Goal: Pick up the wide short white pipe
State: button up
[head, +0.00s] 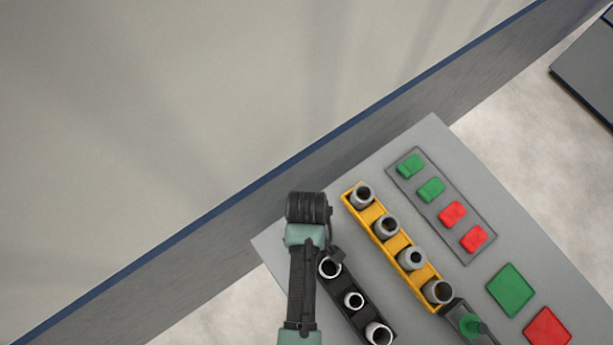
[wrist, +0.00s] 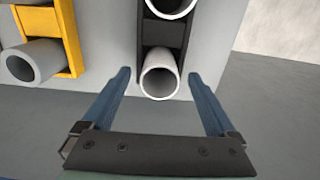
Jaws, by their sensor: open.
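A white pipe (wrist: 160,58) stands in the end slot of a black rack (wrist: 152,32). In the wrist view its open end faces me, between the fingers of my gripper (wrist: 159,76). My gripper is open and empty, with a blue finger on either side of the pipe and a gap on both sides. In the head view this appears to be the upper-left pipe (head: 330,258) of the black rack (head: 341,285). Two other white pipes stand beyond it, (head: 354,291) being the middle one. The fingers are not clear in the head view. Which pipe is widest and shortest is hard to tell.
A yellow rack (head: 407,258) with several grey pipes stands beside the black one; it also shows at left in the wrist view (wrist: 71,32). A grey panel (head: 484,228) holds green and red blocks. Green (head: 510,290) and red (head: 548,328) squares lie on the grey table (head: 432,135).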

jog(key=shift+f, duration=0.4)
jog(key=c, duration=1.4)
jog(key=shift+r, duration=0.1)
jog(key=shift+c, duration=0.2)
notch_tip(320, 180, up, 10)
jog(key=shift+f, duration=0.1)
